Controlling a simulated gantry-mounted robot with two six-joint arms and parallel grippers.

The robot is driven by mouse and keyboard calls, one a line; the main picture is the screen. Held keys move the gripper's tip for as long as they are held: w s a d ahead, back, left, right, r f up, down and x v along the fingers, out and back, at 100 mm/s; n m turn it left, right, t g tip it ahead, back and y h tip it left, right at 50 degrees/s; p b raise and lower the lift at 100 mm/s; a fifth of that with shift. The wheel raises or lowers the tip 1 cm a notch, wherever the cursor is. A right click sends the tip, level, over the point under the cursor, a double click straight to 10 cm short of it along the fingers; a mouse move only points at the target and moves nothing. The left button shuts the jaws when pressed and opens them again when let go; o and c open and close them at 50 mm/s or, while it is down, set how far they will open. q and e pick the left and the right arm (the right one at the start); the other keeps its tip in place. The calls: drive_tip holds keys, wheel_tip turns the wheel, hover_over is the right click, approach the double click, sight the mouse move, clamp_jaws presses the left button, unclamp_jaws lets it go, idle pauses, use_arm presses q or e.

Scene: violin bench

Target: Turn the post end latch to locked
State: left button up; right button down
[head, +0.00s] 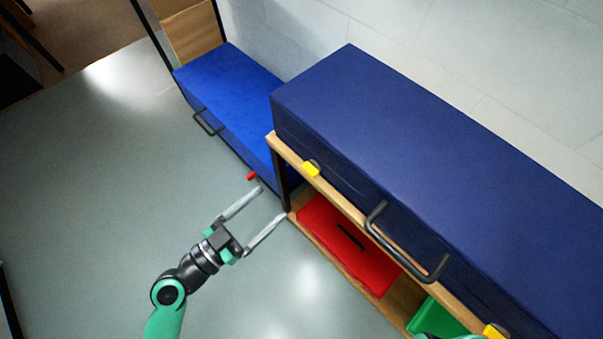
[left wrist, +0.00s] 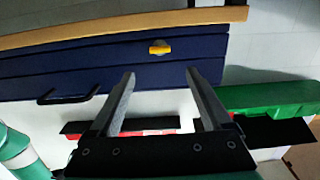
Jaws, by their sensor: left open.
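The long dark blue case (head: 420,130) lies on a wooden-edged rack. A yellow latch (head: 312,169) sits on its front near the dark upright post (head: 281,182). In the left wrist view the yellow latch (left wrist: 160,48) shows beyond the fingertips, its long side roughly level in the picture. Another yellow latch (head: 495,331) is at the case's near right end. My left gripper (head: 272,202) is open and empty, in front of the post and below the first latch, apart from it. In the left wrist view the open fingers (left wrist: 159,73) point toward the latch. My right gripper is out of view.
A black handle (head: 395,245) sticks out from the case between the latches. Below are a red case (head: 340,235) and a green case (head: 440,318). A brighter blue case (head: 235,95) and a small red piece (head: 251,176) are left of the post.

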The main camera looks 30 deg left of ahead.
sight(307, 172)
use_arm(q)
drive_tip(key=x, duration=1.1)
drive_tip(key=shift+w+p, duration=0.15)
drive_tip(key=shift+p, duration=0.25)
clamp_jaws()
